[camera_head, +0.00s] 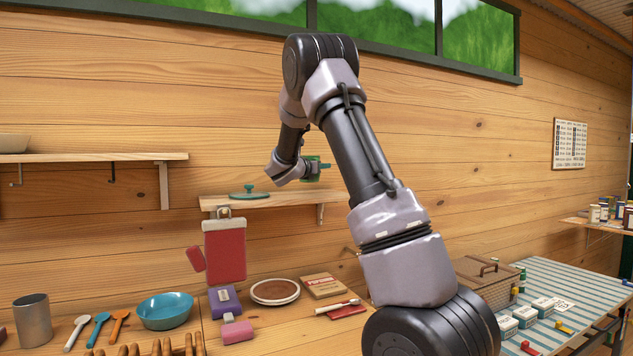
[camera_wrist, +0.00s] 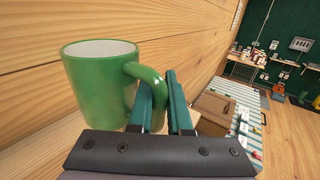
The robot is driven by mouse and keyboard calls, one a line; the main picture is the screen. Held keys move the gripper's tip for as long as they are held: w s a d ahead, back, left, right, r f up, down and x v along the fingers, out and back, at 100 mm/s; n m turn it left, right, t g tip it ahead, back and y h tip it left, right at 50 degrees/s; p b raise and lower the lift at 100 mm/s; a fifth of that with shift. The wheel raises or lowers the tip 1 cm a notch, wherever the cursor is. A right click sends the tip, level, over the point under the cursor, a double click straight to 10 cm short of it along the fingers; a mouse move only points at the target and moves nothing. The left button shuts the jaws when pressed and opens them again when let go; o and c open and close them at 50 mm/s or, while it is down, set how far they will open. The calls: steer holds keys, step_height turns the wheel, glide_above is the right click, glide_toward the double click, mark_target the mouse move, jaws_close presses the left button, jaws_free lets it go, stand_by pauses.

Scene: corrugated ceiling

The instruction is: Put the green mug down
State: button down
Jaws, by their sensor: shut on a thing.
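The green mug (camera_wrist: 95,88) has a white inside and appears upright in the wrist view, its handle toward the right. My gripper (camera_wrist: 168,95) is shut on the mug's handle with its green fingers. In the head view, my gripper (camera_head: 310,172) and the mug are small, just above the small wooden wall shelf (camera_head: 285,197), and my arm partly covers the area. I cannot tell whether the mug's base touches the shelf; its underside is hidden.
A teal lid (camera_head: 249,193) lies on the shelf's left part. The wooden wall is close behind the mug. Below, a counter holds a blue bowl (camera_head: 165,310), a brown round dish (camera_head: 275,291) and a metal cup (camera_head: 33,320). A striped table (camera_head: 560,290) stands at the right.

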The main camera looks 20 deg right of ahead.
steer(key=shift+f, duration=2.05)
steer(key=c, duration=0.8)
jaws_free()
steer(key=shift+f, duration=0.1)
steer(key=shift+c, duration=0.2)
